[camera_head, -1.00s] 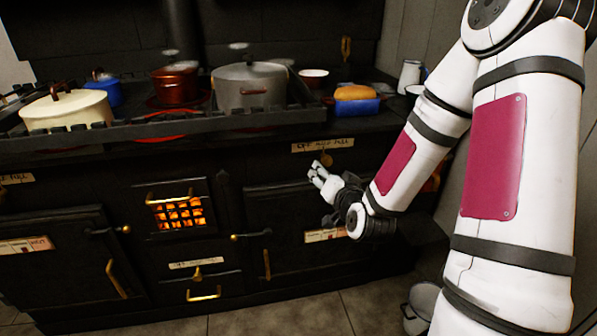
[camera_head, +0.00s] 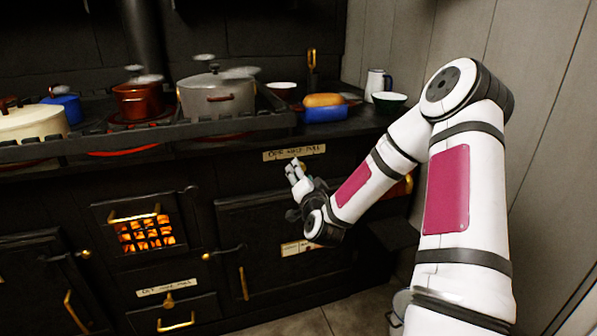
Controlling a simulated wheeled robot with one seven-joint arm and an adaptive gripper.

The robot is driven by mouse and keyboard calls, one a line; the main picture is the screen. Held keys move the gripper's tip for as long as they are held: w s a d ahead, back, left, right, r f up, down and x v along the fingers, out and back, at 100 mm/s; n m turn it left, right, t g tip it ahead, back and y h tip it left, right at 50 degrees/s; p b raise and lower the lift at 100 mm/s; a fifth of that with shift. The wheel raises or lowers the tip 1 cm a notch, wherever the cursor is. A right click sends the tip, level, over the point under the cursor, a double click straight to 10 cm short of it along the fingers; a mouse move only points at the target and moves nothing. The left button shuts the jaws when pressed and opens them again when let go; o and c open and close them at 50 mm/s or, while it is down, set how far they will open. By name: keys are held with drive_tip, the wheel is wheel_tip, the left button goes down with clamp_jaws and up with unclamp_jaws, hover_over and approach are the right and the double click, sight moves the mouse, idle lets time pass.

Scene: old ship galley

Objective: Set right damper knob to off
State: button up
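The right damper knob (camera_head: 302,166) is a small brass knob on the black stove front, just under a pale label (camera_head: 294,152) that appears to read off, half and full. My gripper's fingertips cover most of it, so its setting cannot be read. My gripper (camera_head: 294,171) points up at the knob, its white fingertips in front of it or very close. I cannot tell whether they touch it or whether the fingers are apart.
A grey pot (camera_head: 217,95), copper pot (camera_head: 140,101) and blue dish with a loaf (camera_head: 325,113) stand on the stovetop. Another brass damper knob (camera_head: 168,300) sits lower left, below the glowing firebox (camera_head: 146,233). A wood wall (camera_head: 500,60) closes the right side.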

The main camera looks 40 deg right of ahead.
drive_tip(key=shift+b+x, duration=0.35)
drive_tip(key=shift+x, duration=1.85)
clamp_jaws()
drive_tip(key=shift+a, duration=0.1)
